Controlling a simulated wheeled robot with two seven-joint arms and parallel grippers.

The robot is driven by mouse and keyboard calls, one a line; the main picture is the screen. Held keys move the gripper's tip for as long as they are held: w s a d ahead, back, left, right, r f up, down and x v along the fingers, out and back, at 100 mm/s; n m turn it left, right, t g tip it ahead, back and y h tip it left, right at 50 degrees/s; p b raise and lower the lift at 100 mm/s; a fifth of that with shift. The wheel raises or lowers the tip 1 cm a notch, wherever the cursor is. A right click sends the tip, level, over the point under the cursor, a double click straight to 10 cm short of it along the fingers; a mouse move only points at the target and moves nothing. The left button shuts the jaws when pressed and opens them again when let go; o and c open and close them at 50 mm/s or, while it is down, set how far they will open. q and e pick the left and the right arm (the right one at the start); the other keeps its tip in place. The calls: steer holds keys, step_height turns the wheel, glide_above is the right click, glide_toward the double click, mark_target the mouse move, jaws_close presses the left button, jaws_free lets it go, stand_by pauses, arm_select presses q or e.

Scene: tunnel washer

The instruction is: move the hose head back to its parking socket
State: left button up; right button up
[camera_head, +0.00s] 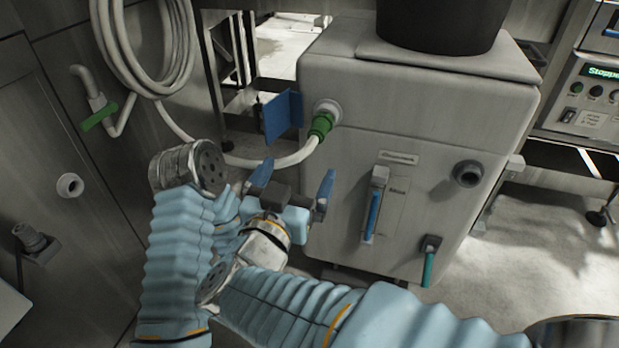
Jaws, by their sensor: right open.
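The hose head (321,124) is a green coupling on the end of a white hose (285,162). It sits at a pale round port (328,109) on the front of the grey tank. My right gripper (293,184) is open and empty, with its blue fingertips spread. It appears below and left of the hose head, apart from it. A pale ring-shaped socket (69,186) sticks out of the left wall panel; I cannot tell whether it is the parking socket. My left gripper is not in view.
The grey tank (430,90) carries a black bucket (440,22), a blue-marked gauge (374,205), a dark outlet (467,173) and a teal-handled valve (430,262). A blue plate (283,116) stands beside the port. Coiled hose (150,50) and a green-handled valve (100,114) are at left.

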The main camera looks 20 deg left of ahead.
mark_target(314, 139)
steer(key=w+b, duration=0.2)
steer(key=w, duration=0.5)
steer(key=shift+d+f, duration=0.1)
steer(key=shift+f, duration=0.05)
steer(key=w+p, duration=0.1)
steer(key=w, duration=0.2)
steer(key=shift+w, duration=0.85)
steer(key=shift+c, duration=0.3)
jaws_close()
steer(key=shift+s, duration=0.2)
steer(key=shift+s+p, duration=0.3)
steer(key=shift+s+p, duration=0.45)
steer(key=shift+s, duration=1.6)
